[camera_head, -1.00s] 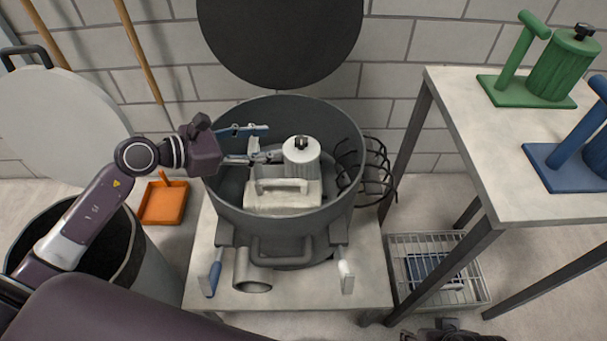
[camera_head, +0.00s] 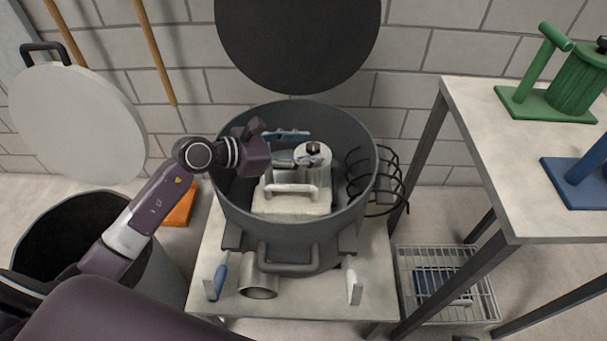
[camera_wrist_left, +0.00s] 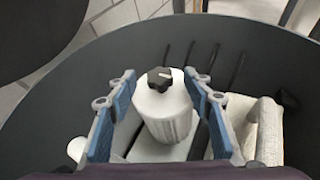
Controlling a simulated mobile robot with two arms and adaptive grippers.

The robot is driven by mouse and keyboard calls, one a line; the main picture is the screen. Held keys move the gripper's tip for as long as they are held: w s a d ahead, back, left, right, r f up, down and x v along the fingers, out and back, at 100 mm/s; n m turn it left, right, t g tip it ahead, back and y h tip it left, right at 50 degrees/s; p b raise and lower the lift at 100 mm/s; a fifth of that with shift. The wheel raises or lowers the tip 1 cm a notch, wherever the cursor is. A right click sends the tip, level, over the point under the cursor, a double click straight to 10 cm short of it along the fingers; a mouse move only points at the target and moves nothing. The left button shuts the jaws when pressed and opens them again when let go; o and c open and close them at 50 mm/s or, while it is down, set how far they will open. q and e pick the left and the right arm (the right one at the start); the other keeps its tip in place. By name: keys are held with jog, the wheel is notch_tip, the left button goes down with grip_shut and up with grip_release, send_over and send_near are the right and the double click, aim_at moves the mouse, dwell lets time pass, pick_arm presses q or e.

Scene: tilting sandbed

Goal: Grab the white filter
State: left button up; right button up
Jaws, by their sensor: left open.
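The white filter (camera_head: 318,158) is a ribbed white cylinder with a dark knob on top, standing upright inside the large grey pot (camera_head: 235,215). My left gripper (camera_head: 302,148) reaches into the pot from the left and is open. In the left wrist view, the filter (camera_wrist_left: 166,118) stands between the two blue-padded fingers of my left gripper (camera_wrist_left: 160,84), one on each side. Contact with the pads cannot be made out. My gripper and wrist partly cover the filter's left side in the head view. My right gripper is not in view.
A white block with a handle (camera_head: 290,207) sits in the pot just in front of the filter. The pot wall surrounds the gripper. Black wire hoops (camera_head: 392,180) are at the pot's right. A table (camera_head: 480,140) with green and blue stands is further right.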

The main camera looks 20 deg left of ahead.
pick_arm(q)
grip_shut()
jog(key=shift+w+r, duration=0.1)
jog(key=shift+r, duration=0.15)
dwell(0.4)
